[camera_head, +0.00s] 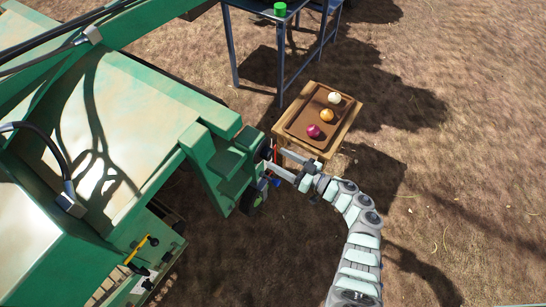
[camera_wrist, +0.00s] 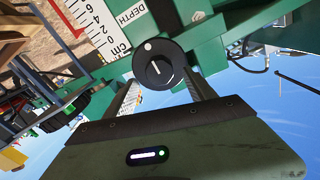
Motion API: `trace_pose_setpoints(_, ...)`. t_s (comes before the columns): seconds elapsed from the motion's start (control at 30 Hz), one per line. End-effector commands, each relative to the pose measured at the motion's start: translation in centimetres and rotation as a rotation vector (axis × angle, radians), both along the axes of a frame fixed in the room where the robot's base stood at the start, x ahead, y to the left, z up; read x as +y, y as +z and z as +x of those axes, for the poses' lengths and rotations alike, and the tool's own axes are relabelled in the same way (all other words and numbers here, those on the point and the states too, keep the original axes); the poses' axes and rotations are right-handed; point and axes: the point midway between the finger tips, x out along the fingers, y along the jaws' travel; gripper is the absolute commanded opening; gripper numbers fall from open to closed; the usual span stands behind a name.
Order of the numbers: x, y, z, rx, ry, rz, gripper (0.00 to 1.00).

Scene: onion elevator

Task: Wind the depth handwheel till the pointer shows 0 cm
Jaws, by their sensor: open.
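The depth handwheel (camera_wrist: 158,65) is a round black knob with a white line and a white dot, on the green machine. In the wrist view my gripper (camera_wrist: 165,84) is open, with one finger on each side of the knob; I cannot tell whether they touch it. A white scale (camera_wrist: 98,26) with a DEPTH label (camera_wrist: 129,14) and cm numbers lies beside the knob, upper left. A red mark, seemingly the pointer (camera_wrist: 76,31), shows at the scale's edge, away from the 0 end; its exact reading is unclear. In the head view my gripper (camera_head: 283,168) is at the machine's side.
The green machine (camera_head: 130,110) fills the left. A wooden stand (camera_head: 350,122) with a brown tray (camera_head: 294,127) holding a white, an orange and a purple-red ball is close to my gripper. A blue-grey frame table (camera_head: 281,60) stands behind. Bare ground is open at right.

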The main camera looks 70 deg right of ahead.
Motion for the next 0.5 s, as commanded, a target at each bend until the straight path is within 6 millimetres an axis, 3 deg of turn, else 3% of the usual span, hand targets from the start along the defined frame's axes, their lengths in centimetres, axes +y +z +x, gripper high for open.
trace_pose_setpoints(0.2, -0.6, -0.1, 2.7, -0.001, -0.002, 0.000, 0.64)
trace_pose_setpoints(0.5, -0.6, 0.0, 3.3, 0.000, -0.001, 0.001, 0.64)
